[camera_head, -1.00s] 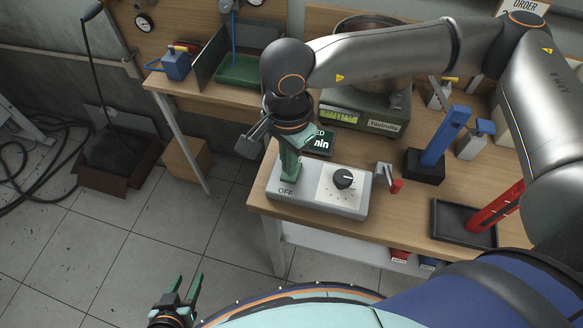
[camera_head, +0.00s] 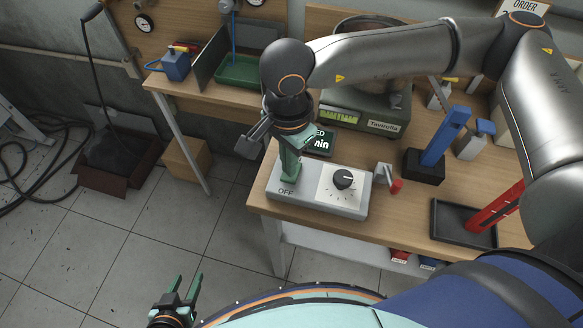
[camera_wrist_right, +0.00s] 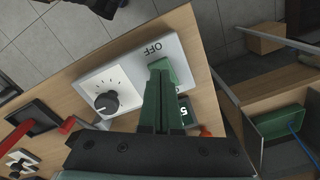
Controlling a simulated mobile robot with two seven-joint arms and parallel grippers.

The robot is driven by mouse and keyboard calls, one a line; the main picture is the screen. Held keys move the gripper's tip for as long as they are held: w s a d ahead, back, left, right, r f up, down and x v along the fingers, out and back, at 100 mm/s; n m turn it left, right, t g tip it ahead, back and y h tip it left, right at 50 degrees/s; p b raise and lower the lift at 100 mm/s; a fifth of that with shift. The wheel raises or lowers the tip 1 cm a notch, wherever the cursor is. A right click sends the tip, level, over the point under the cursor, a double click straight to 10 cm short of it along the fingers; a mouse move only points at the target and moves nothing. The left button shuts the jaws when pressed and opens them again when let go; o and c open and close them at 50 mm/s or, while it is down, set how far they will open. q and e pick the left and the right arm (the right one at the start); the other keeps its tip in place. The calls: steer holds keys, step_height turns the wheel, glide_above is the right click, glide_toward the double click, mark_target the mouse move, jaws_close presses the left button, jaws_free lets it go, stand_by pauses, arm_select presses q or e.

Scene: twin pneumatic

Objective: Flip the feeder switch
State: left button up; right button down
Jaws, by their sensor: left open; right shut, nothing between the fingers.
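The feeder control box (camera_head: 322,206) is a grey box at the table's front left corner, with a black dial (camera_head: 343,179) on a white plate and the word OFF on its left part. My right gripper (camera_head: 289,180) is shut and empty, pointing down over the box's left part just behind OFF. I cannot tell whether the fingertips touch. My left gripper (camera_head: 187,290) is open and empty, low at the bottom left, away from the table.
A small display (camera_head: 320,142) stands behind the box, and a scale (camera_head: 365,118) with a bowl is further back. A red-tipped lever (camera_head: 396,186), a blue post (camera_head: 446,136) and a black tray (camera_head: 452,222) stand to the right.

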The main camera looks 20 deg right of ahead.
steer(key=shift+f+b, duration=1.05)
steer(key=shift+b, duration=0.1)
stand_by(0.8)
steer(key=shift+r, duration=0.2)
steer(key=shift+r+p, duration=1.6)
steer(key=shift+r, duration=1.8)
